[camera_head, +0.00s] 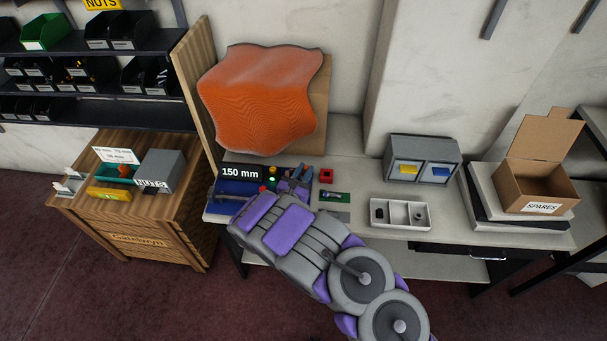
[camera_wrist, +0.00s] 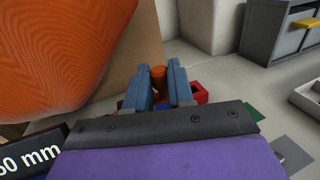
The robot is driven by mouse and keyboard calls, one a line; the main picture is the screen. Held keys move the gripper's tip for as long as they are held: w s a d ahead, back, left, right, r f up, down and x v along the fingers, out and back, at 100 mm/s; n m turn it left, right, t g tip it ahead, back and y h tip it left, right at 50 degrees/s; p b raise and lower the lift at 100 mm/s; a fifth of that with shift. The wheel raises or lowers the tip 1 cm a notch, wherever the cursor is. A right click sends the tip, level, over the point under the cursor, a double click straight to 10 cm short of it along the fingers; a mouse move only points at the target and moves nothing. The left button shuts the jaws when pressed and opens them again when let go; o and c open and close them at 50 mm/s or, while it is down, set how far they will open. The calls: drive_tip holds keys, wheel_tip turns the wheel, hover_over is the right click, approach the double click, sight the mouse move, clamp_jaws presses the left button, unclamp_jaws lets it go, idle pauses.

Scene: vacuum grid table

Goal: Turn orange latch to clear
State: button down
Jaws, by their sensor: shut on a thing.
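The orange latch (camera_wrist: 159,73) shows in the wrist view as a short upright orange piece between the two blue-grey fingers. My gripper (camera_wrist: 159,85) is shut on it, one finger on each side. In the head view my gripper (camera_head: 296,181) is at the right end of the blue fixture (camera_head: 233,188) on the table. The latch cannot be made out there, and its base is hidden in both views. Which way the latch points cannot be told.
A large orange wavy panel (camera_head: 258,98) stands behind the fixture. A black "150 mm" sign (camera_head: 241,172) is left of my gripper, and a red block (camera_head: 326,176) is close on its right. A white divided tray (camera_head: 400,214) and grey bins (camera_head: 422,158) stand farther right.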

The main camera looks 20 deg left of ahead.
drive_tip(key=shift+w+n+y+b, duration=0.3)
drive_tip(key=shift+n+y+b, duration=0.35)
drive_tip(key=shift+y, duration=0.45)
drive_tip(key=shift+w+n+y+b, duration=0.3)
drive_tip(key=shift+n+y+b, duration=0.2)
drive_tip(key=shift+n+y, duration=0.45)
drive_tip(key=shift+w+d+r+n+g+y, duration=0.1)
drive_tip(key=shift+w+n+g+y, duration=0.2)
drive_tip(key=shift+y, duration=0.45)
drive_tip(key=shift+w+r+n+g+y, duration=0.1)
drive_tip(key=shift+n+g+y, duration=0.1)
drive_tip(key=shift+n+y, duration=0.35)
drive_tip(key=shift+w+r+n+g+y, duration=0.15)
drive_tip(key=shift+n+g+y, duration=0.2)
drive_tip(key=shift+y, duration=0.45)
drive_tip(key=shift+w+r+n+g+y, duration=0.15)
drive_tip(key=shift+n+y, duration=0.25)
drive_tip(key=shift+y, duration=0.35)
drive_tip(key=shift+w+a+f, duration=0.2)
drive_tip(key=shift+a+f, duration=0.1)
drive_tip(key=c, duration=1)
unclamp_jaws()
drive_tip(key=shift+w+a+f, duration=0.1)
drive_tip(key=shift+f, duration=0.1)
drive_tip(key=shift+c, duration=0.2)
drive_tip(key=shift+d, duration=0.2)
